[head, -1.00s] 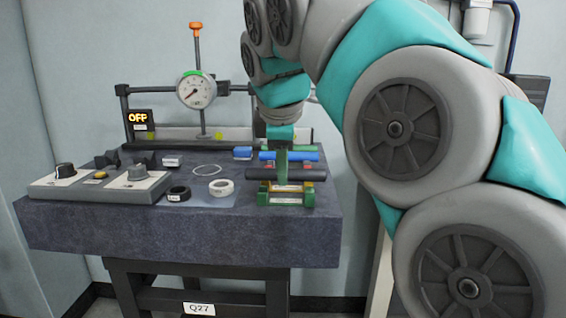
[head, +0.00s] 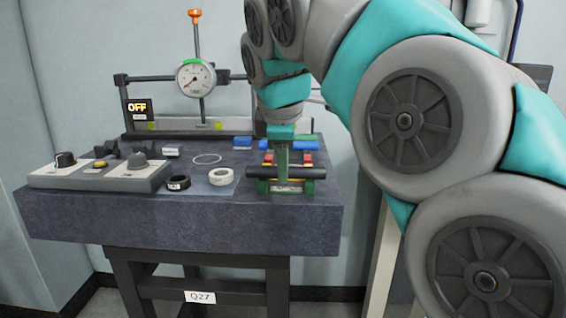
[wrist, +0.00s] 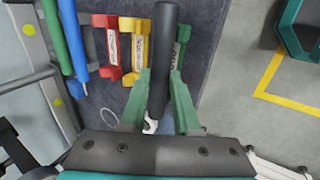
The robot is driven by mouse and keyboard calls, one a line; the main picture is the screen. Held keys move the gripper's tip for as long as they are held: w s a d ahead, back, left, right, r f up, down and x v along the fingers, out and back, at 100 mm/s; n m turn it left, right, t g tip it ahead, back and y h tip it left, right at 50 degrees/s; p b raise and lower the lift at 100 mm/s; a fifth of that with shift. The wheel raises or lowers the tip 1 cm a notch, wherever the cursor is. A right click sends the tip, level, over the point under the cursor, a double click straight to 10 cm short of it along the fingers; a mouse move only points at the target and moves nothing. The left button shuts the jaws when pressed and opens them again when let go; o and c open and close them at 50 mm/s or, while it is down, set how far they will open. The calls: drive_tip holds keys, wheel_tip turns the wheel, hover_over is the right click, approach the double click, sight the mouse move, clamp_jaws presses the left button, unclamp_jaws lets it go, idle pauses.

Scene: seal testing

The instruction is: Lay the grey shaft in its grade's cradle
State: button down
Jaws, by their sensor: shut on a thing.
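The shaft is level, running left to right in the head view. In the wrist view the shaft (wrist: 163,40) runs between my green fingers (wrist: 159,100). The green cradle (head: 288,188) shows just below the shaft at the table's front right. In the wrist view it (wrist: 182,42) is partly covered by the shaft. I cannot tell whether they touch. The yellow cradle (wrist: 135,50) and red cradle (wrist: 112,48) stand beside it, behind the shaft in the head view.
A blue rod (wrist: 74,40) and a green rod (wrist: 53,35) lie beyond the red cradle. A black ring (head: 178,183), a white ring (head: 221,177) and a control box (head: 100,177) are to the left. A dial gauge (head: 195,78) stands behind.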

drive_tip(key=shift+f, duration=0.3)
drive_tip(key=c, duration=0.6)
unclamp_jaws()
drive_tip(key=shift+o, duration=0.2)
drive_tip(key=v, duration=0.7)
drive_tip(key=shift+s+r, duration=0.2)
drive_tip(key=shift+r, duration=0.15)
